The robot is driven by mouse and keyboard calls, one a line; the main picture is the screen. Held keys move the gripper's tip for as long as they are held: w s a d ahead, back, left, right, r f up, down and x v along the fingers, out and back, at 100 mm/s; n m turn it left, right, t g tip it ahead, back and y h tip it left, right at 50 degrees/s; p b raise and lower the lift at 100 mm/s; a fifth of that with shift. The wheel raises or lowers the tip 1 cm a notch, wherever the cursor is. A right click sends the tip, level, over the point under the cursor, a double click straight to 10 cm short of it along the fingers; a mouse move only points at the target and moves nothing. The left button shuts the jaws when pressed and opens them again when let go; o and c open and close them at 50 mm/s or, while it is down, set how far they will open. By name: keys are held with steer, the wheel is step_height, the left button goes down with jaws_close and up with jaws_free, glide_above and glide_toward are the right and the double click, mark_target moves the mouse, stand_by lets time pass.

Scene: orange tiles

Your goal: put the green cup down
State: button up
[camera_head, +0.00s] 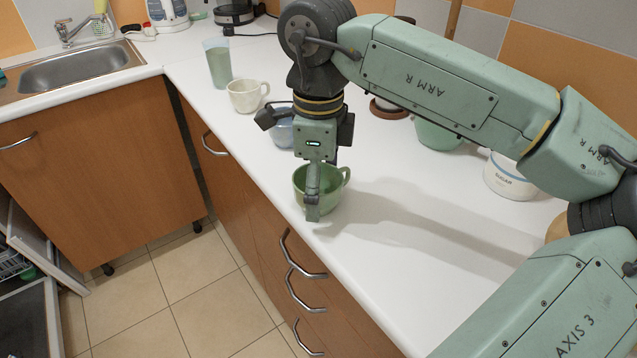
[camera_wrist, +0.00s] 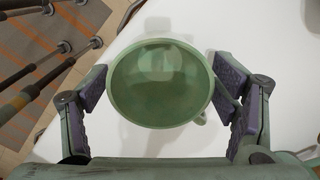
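The green cup (camera_head: 330,192) is upright at the front edge of the white counter, with its handle to the right. My gripper (camera_head: 312,205) points straight down at it, one finger in front of the cup's near side. In the wrist view the round cup (camera_wrist: 160,85) sits between the two finger pads, which press on its left and right sides. My gripper (camera_wrist: 163,88) is shut on it. The cup looks empty. Its base is hidden in the wrist view, and I cannot tell whether it touches the counter.
On the counter (camera_head: 420,265), a cream cup (camera_head: 247,95), a tall glass (camera_head: 218,64) and a bluish cup (camera_head: 281,132) stand behind my gripper. A sugar jar (camera_head: 508,180) and a green bowl-like vessel (camera_head: 437,135) stand right. The counter right of the cup is clear.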

steer(key=shift+r, duration=0.1)
step_height(320, 180, up, 12)
steer(key=shift+b, duration=0.35)
stand_by(0.4)
